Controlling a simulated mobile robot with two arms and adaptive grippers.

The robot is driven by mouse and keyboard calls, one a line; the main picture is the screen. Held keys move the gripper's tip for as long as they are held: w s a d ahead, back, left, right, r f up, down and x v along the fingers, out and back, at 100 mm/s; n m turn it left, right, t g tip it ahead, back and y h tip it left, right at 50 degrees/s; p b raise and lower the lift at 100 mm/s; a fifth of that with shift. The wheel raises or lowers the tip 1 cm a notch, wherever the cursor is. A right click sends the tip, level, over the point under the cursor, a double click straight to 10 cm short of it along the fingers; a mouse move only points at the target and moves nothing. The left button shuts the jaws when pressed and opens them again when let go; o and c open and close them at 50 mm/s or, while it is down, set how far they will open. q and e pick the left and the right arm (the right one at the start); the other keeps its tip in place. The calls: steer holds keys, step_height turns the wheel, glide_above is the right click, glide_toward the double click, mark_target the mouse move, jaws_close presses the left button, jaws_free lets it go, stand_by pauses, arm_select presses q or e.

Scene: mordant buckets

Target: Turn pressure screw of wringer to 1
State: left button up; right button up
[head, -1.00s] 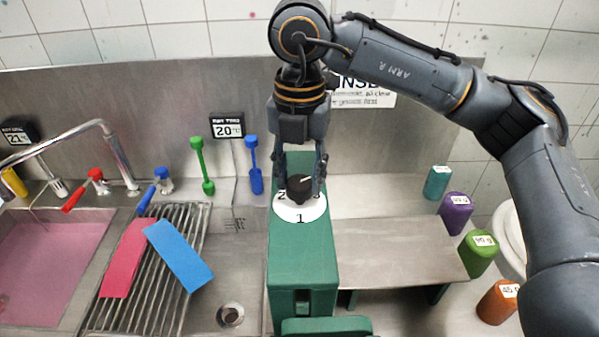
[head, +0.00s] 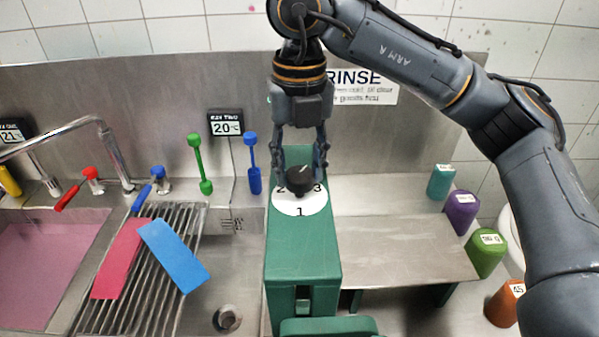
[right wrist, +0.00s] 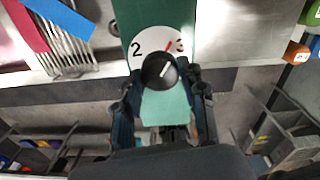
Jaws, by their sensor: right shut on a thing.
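The wringer (head: 304,250) is a green body with a white dial plate (head: 300,208) on top, marked 1 at the front, 2 at the left and 3 at the right. The black pressure screw knob (head: 300,181) stands on the dial. Its light pointer line slants up and right, toward the 3 side. My right gripper (head: 300,176) comes from above and behind with a finger on each side of the knob, shut on it. The right wrist view also shows the knob (right wrist: 160,70) between the fingers, with a red mark near 3. My left gripper is not in view.
Left are a sink of pink liquid (head: 45,270), a faucet (head: 112,155) and a rack (head: 150,300) with pink and blue strips. A steel shelf (head: 400,248) and several coloured jars, including a purple one (head: 461,212), are at the right. A steel wall stands behind.

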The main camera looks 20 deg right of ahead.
steer(key=n, duration=0.4)
steer(key=shift+n+b, duration=0.3)
steer(key=shift+b, duration=0.05)
steer(key=n, duration=1)
steer(key=shift+n, duration=0.4)
steer(key=n, duration=1.6)
steer(key=shift+p, duration=0.4)
steer(key=n, duration=0.5)
steer(key=shift+n, duration=0.4)
steer(key=n, duration=0.5)
steer(key=shift+p, duration=0.3)
steer(key=shift+n, duration=0.3)
